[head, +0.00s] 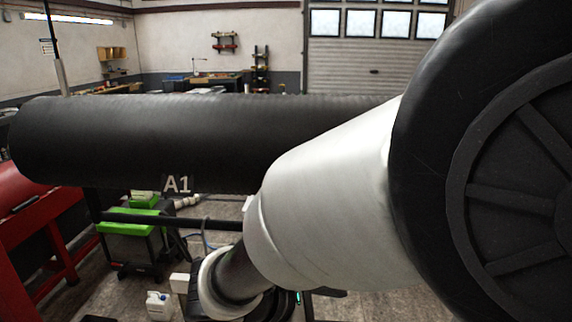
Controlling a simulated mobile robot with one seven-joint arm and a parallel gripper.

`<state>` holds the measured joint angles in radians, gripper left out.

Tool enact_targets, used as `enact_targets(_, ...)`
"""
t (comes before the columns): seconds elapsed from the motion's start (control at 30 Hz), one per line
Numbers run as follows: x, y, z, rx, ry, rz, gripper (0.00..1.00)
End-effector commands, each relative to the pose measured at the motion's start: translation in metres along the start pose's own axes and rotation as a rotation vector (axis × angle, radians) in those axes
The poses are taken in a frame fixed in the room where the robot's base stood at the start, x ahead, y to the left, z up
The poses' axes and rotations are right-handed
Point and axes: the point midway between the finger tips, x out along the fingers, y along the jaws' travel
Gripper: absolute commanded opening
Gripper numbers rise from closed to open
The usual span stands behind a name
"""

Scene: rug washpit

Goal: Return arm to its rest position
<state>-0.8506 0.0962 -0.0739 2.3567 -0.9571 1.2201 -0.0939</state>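My arm (325,195) fills the right and middle of the head view. A large black joint is close at the right edge. A white link runs from it down and left to a dark section and a white ring low in the picture. My gripper is not visible in this view. The arm hides much of what lies behind it on the right.
A long black roller (150,140) spans the view behind my arm, above a label "A1" (177,184). A red frame (45,230) stands at left. A green-topped cart (135,225) and a white jug (159,306) stand on the floor. A shutter door (375,65) is behind.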

Motion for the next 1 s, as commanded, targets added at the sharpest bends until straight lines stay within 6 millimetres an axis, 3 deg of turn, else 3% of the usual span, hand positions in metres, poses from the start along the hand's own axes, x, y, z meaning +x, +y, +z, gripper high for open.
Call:
enact_targets(0.03, 0.004, -0.009, 0.027, 0.16, 0.049, -0.113, 0.36)
enact_targets(0.23, -0.008, -0.043, 0.079, 0.767, 0.256, -0.455, 0.36)
enact_targets(0.4, -0.036, -0.04, 0.106, 1.239, 0.431, -0.594, 0.36)
enact_targets(0.5, -0.049, -0.032, 0.118, 1.428, 0.51, -0.619, 0.36)
enact_targets(0.7, -0.06, -0.024, 0.128, 1.585, 0.578, -0.633, 0.36)
enact_targets(1.0, -0.06, -0.024, 0.127, 1.586, 0.58, -0.634, 0.36)
